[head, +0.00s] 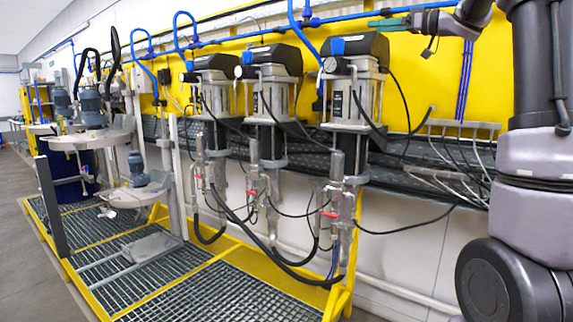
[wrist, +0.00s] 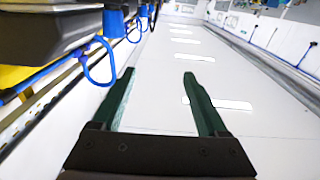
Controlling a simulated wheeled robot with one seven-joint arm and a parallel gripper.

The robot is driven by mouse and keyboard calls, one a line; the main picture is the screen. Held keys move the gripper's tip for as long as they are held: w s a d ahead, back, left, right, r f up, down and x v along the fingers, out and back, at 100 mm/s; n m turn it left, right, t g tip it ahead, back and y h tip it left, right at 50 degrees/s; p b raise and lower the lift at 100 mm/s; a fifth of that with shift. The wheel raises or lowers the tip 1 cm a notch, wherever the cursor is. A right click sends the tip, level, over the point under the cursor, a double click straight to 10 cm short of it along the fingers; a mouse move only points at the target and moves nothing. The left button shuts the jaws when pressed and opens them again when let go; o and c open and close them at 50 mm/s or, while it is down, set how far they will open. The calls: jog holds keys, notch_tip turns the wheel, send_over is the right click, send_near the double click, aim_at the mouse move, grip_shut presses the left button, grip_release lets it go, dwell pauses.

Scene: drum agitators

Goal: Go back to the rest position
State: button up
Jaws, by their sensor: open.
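My gripper (wrist: 157,78) shows in the wrist view with its two green fingers spread apart and nothing between them. In the head view my gripper (head: 372,18) is at the top right, held out to the left in front of the yellow panel and above the rightmost pump. My dark and grey arm fills the right side of that view.
Three pumps with black tops, such as the rightmost one (head: 354,85), stand along the wall. Blue hoses and a blue pipe (head: 250,35) run above them. Drum agitators (head: 90,105) stand at left. A yellow-framed grating (head: 215,290) covers the floor. Grey floor at far left is clear.

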jog(key=s+d+r+m+t+h, duration=0.3)
jog(key=d+r+m+t+h, duration=0.3)
jog(key=m+t+h, duration=0.25)
jog(key=s+d+f+m+h, duration=0.3)
jog(key=s+m+h, duration=0.1)
jog(key=m+h, duration=0.2)
jog(key=s+a+f+g, duration=0.4)
jog(key=s+f, duration=0.5)
jog(key=f, duration=0.1)
jog(key=s+a+f+g+y, duration=0.1)
jog(key=s+a+f+g, duration=0.3)
jog(key=s+f, duration=0.5)
jog(key=s+a+f+g+y, duration=0.1)
jog(key=s+a+f+g, duration=0.3)
jog(key=s+f, duration=0.5)
notch_tip(320, 180, down, 3)
jog(key=shift+a+f+g, duration=0.1)
jog(key=shift+a+g, duration=0.1)
jog(key=shift+g, duration=0.25)
